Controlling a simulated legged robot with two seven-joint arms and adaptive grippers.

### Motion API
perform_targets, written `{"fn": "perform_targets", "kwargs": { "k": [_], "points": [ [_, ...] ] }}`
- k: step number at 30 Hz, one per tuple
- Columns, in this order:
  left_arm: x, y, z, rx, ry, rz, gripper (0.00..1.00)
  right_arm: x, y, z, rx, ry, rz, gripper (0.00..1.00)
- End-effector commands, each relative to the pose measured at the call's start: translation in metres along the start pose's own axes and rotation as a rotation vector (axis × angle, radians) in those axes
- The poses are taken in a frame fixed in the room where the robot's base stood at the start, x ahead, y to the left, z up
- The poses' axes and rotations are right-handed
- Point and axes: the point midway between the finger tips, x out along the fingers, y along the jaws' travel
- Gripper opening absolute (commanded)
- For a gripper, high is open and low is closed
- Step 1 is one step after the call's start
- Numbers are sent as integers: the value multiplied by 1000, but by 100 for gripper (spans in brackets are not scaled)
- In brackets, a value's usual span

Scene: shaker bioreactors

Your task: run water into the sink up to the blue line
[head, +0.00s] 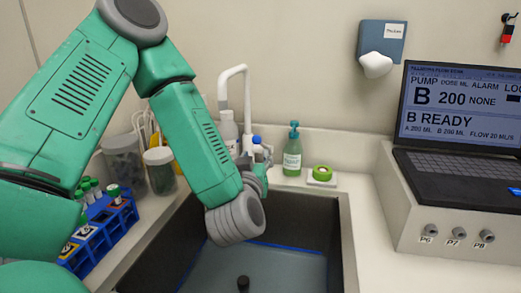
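The dark sink (335,215) is sunk in the counter at the bottom middle. A blue line (290,247) runs along its inner walls, close to the edge of a smooth blue-grey surface (285,270) that looks like water. A black knob-like piece (243,283) stands up at the front of the sink. The white tap (233,72) rises behind the sink; its lower part is partly hidden by my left arm. My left gripper (262,162) is beside the tap's base, mostly hidden behind my wrist, so its fingers are unclear. No running stream is visible. My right gripper is out of view.
A green soap bottle (292,155) and a green round item on a white dish (322,174) stand behind the sink. A blue tube rack (105,235) and jars (160,170) are at left. A laptop (460,120) sits on a white box at right.

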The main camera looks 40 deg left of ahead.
Motion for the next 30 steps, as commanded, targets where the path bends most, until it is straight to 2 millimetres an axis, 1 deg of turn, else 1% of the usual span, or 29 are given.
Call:
{"fn": "perform_targets", "kwargs": {
  "k": [1, 6, 9, 12, 18, 25, 26, 27, 28, 30],
  "points": [
    [12, 0, -5, -2, 4, -3, 32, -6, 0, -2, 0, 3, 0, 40],
    [47, 0, -4, -1, 3, -3, 32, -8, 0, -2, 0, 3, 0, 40],
    [63, 0, -4, -1, 4, -1, 32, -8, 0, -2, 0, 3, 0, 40],
    [74, 2, -3, 1, 3, -1, 32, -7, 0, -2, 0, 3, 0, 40],
    [85, 2, -3, 1, 2, 1, 32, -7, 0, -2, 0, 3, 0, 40],
    [86, 1, -3, 0, 1, 1, 32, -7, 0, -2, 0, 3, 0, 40],
    [86, 1, -3, 0, 1, 1, 25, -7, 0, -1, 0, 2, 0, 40],
    [86, 0, -3, 0, 1, 1, 11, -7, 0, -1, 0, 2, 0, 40],
    [86, 0, -3, 0, 1, 1, 0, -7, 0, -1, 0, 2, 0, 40],
    [86, 0, -3, 0, 1, 1, 0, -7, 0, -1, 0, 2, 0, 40]
  ]
}}
